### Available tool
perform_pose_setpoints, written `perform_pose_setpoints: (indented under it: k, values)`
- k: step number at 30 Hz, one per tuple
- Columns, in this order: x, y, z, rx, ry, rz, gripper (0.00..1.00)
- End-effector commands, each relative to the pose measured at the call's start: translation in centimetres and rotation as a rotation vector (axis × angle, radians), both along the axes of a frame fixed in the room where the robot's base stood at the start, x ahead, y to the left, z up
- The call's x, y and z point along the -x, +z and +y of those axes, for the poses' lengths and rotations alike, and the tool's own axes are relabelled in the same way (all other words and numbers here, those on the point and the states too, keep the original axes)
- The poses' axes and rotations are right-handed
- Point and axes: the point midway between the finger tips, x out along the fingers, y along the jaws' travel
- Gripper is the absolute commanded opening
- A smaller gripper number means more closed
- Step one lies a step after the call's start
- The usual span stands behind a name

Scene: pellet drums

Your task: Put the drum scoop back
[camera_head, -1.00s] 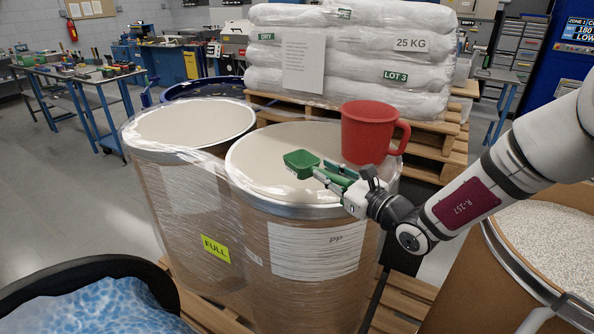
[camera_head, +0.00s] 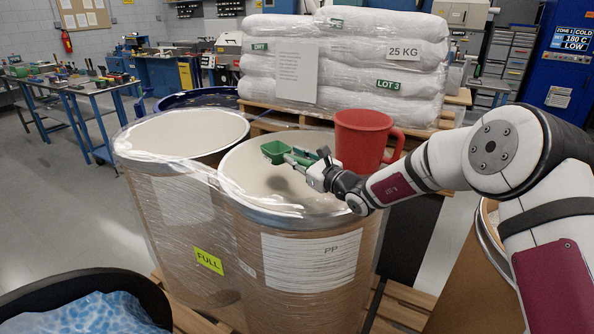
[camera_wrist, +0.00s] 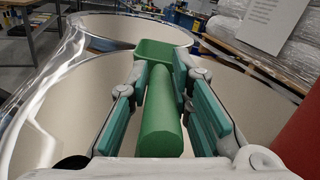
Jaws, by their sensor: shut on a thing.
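The drum scoop (camera_head: 276,152) is green, with a square bowl and a thick round handle. My gripper (camera_head: 300,160) is shut on its handle and holds the scoop over the lid of the front wrapped drum (camera_head: 240,215). In the wrist view the scoop handle (camera_wrist: 160,118) lies between my teal finger pads, with the bowl beyond the fingertips. Whether the scoop touches the lid is hard to tell. A red mug-like pitcher (camera_head: 362,138) stands on the right of the same lid, just beyond my gripper.
A second wrapped drum (camera_head: 180,135) with a yellow FULL label stands to the left. A pallet of white sacks (camera_head: 340,60) is behind. An open drum stands at right, partly hidden by my arm. A dark-rimmed bin with a blue bag (camera_head: 85,315) is at lower left.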

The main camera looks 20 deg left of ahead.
Motion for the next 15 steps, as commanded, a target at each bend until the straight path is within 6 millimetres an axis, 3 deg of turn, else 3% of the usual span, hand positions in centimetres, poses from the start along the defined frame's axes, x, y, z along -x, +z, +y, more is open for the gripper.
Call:
perform_pose_setpoints:
  k: [3,6,15]
  values:
    - [0.2,-2.3,-0.1,0.006,-0.001,0.006,0.0]
    - [0.2,-3.3,-0.1,0.003,0.0,0.004,0.0]
    - [0.1,-3.5,-0.1,0.003,-0.001,0.003,0.0]
